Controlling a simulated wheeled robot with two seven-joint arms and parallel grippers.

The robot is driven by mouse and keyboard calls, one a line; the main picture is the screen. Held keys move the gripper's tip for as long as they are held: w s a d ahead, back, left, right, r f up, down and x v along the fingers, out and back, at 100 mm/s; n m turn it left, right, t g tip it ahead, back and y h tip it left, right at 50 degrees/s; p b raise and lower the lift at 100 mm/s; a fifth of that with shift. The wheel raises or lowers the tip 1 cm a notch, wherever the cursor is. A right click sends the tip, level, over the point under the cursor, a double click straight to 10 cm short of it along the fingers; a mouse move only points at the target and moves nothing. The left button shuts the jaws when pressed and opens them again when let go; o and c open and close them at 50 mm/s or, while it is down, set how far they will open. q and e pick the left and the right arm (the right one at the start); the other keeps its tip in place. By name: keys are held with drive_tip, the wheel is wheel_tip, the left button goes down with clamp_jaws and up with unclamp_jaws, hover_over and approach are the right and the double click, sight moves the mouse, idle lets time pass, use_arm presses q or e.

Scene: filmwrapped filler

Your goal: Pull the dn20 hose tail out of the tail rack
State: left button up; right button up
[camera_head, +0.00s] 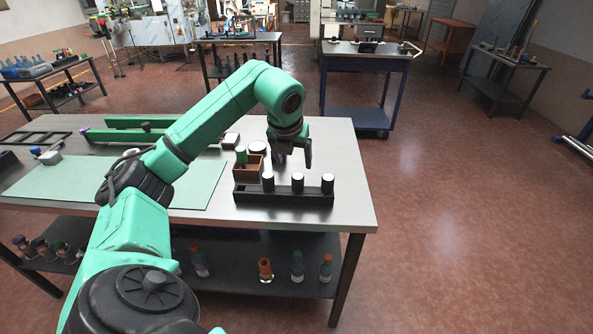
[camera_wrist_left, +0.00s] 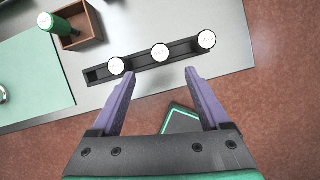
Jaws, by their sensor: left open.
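A black tail rack (camera_head: 283,199) lies near the front right of the steel table. Three dark hose tails with white round tops stand in it: left (camera_head: 267,181), middle (camera_head: 298,182) and right (camera_head: 328,183). Their labels are too small to read, so I cannot tell which is dn20. The rack (camera_wrist_left: 98,74) also shows in the left wrist view, with bare room at its left end. My left gripper (camera_head: 295,160) is open and empty above the rack area. In the wrist view its purple fingertips (camera_wrist_left: 160,74) point toward the middle tail (camera_wrist_left: 160,53), apart from it.
A brown wooden box (camera_head: 248,170) with a green-capped bottle (camera_head: 241,154) stands just behind the rack's left end. A pale green mat (camera_head: 60,183) covers the table's left part. Several bottles stand on the lower shelf (camera_head: 230,268). Bare tabletop (camera_head: 350,205) lies right of the rack.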

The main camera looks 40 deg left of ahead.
sight(297, 177)
use_arm(q)
drive_tip(key=p+x, duration=0.2)
drive_tip(key=x, duration=0.9)
drive_tip(key=shift+w+f, duration=0.15)
drive_tip(key=shift+f, duration=0.05)
clamp_jaws()
